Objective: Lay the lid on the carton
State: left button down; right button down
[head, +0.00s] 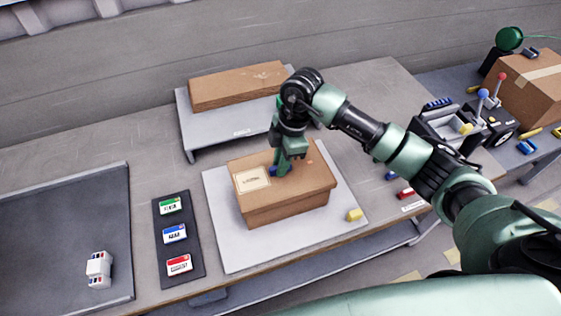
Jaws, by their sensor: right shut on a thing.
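The brown carton (290,212) stands on a pale board in the middle of the table. The brown lid (314,178), with a cream label on its left part, is over the carton and roughly lined up with it. No clear gap shows between them, but I cannot tell whether the lid bears fully on the carton. My right gripper (282,170) points down at the middle of the lid and is shut on it at a small blue part, mostly hidden by the fingers. My left gripper is not in view.
A raised stand (214,128) behind holds a long brown box (236,87). A yellow block (354,215) lies on the board's right corner. A dark strip (178,250) with coloured cards and a dark mat (60,220) with a white device lie left. Tools and another box crowd the right.

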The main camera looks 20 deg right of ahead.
jog(key=shift+s+r, duration=0.1)
jog(key=shift+s, duration=0.05)
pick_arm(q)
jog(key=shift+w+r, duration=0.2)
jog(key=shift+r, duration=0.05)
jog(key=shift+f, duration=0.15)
pick_arm(e)
jog(key=shift+f, duration=0.2)
dwell(0.5)
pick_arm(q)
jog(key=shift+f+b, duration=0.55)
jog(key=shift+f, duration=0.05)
pick_arm(e)
jog(key=shift+f, duration=1.05)
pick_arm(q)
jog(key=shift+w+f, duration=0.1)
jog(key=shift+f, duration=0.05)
pick_arm(e)
jog(key=shift+f, duration=0.45)
jog(key=c, duration=1.3)
grip_release()
